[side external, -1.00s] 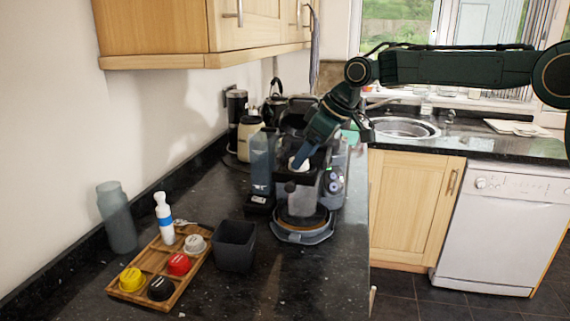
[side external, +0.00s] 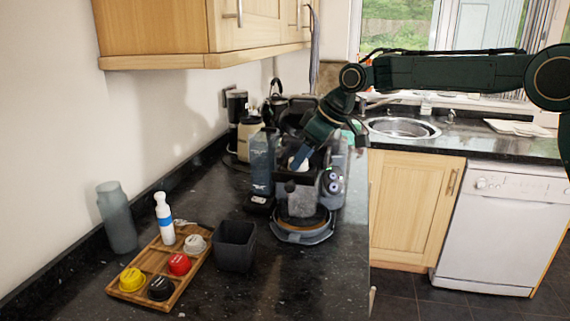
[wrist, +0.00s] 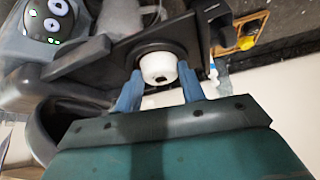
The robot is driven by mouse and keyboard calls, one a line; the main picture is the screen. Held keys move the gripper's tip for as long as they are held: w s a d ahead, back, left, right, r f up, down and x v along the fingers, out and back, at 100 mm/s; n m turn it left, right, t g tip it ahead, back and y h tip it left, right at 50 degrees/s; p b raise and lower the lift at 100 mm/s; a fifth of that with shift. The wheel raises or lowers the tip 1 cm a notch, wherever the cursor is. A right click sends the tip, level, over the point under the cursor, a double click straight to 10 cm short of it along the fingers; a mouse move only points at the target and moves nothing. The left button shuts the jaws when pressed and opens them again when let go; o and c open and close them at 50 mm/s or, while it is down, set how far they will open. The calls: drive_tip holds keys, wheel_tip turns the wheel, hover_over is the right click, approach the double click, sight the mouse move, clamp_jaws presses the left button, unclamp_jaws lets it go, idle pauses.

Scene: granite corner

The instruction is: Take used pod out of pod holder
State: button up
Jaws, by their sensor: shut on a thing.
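The white used pod (wrist: 158,66) sits between the two blue fingers of my gripper (wrist: 160,85) in the wrist view, with a dark hole in its near face. The black pod holder (wrist: 130,45) lies right around and behind it. In the side view, my gripper (side external: 301,157) reaches down into the open top of the coffee machine (side external: 303,205), with the white pod (side external: 297,164) at its tips. My gripper is shut on the pod. I cannot tell whether the pod is still seated in the holder or slightly lifted.
A dark square bin (side external: 235,247) stands left of the machine. A grey cylinder (side external: 117,218) stands by the wall.

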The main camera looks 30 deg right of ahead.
drive_tip(key=shift+s+d+f, duration=0.15)
drive_tip(key=shift+f, duration=0.3)
drive_tip(key=shift+s+d+r, duration=0.2)
drive_tip(key=shift+r, duration=0.1)
drive_tip(key=s+d+r, duration=0.2)
drive_tip(key=s, duration=0.1)
drive_tip(key=s+d+r, duration=0.2)
drive_tip(key=s+r, duration=0.1)
drive_tip(key=s, duration=0.1)
drive_tip(key=s+d+r, duration=0.3)
drive_tip(key=s, duration=0.1)
drive_tip(key=shift+d, duration=0.1)
clamp_jaws()
